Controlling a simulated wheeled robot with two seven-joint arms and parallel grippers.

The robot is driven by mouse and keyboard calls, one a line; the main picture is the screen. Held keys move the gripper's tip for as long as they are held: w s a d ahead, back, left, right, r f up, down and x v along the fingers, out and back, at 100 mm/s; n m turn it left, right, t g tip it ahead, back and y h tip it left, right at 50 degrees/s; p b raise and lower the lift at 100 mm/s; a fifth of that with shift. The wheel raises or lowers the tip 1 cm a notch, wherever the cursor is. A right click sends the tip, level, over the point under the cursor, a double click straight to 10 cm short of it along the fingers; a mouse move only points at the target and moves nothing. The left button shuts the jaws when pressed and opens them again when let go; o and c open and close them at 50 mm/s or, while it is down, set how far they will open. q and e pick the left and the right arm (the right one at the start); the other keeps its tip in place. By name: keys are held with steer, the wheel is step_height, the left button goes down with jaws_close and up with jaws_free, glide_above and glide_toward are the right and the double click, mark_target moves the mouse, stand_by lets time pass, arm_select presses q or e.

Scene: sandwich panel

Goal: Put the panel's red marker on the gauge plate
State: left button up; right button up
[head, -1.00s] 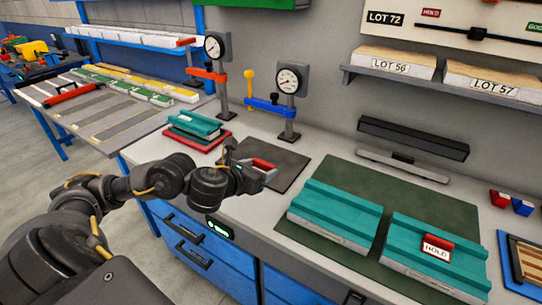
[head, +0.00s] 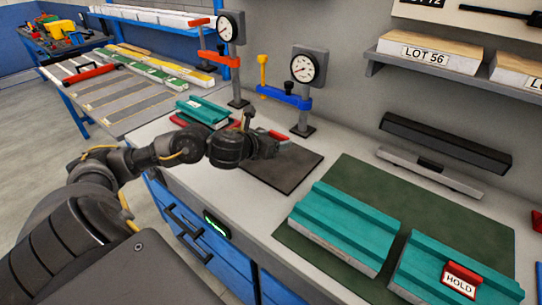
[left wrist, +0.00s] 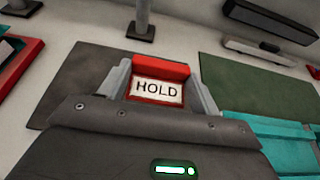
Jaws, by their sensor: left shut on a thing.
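My left gripper (head: 272,142) is shut on a red marker (left wrist: 162,70) with a white HOLD label; in the left wrist view the fingers (left wrist: 160,86) stand at either side of it. In the head view the marker is mostly hidden by the gripper. The dark flat gauge plate (head: 290,178) lies on the bench in front of the blue-armed gauge (head: 307,66). The gripper and marker appear over its far left part; I cannot tell the height. Two teal panels (head: 347,222) lie to the right. The right panel (head: 420,262) carries another red HOLD marker (head: 460,280).
A red-armed gauge (head: 231,28) stands further left, near a stacked teal block (head: 204,111). A dark bar (head: 445,143) and a grey bar (head: 430,172) lie along the wall. The green mat (head: 345,180) has free room behind the panels.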

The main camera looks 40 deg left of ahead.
arm_select(q)
steer(key=w+a+f, duration=0.2)
steer(key=a+f, duration=0.1)
steer(key=w+a+f, duration=0.1)
steer(key=w+f, duration=0.1)
steer(key=shift+a+f, duration=0.2)
steer(key=shift+a, duration=0.1)
steer(key=shift+w+a+f, duration=0.3)
steer(key=shift+f, duration=0.15)
steer(key=shift+a+f, duration=0.1)
steer(key=shift+f, duration=0.1)
steer(key=f, duration=0.3)
steer(key=shift+w+a+f, duration=0.1)
steer(key=shift+w+f, duration=0.05)
steer(key=shift+w, duration=0.05)
arm_select(e)
steer(key=shift+w, duration=0.6)
steer(key=shift+d, duration=0.1)
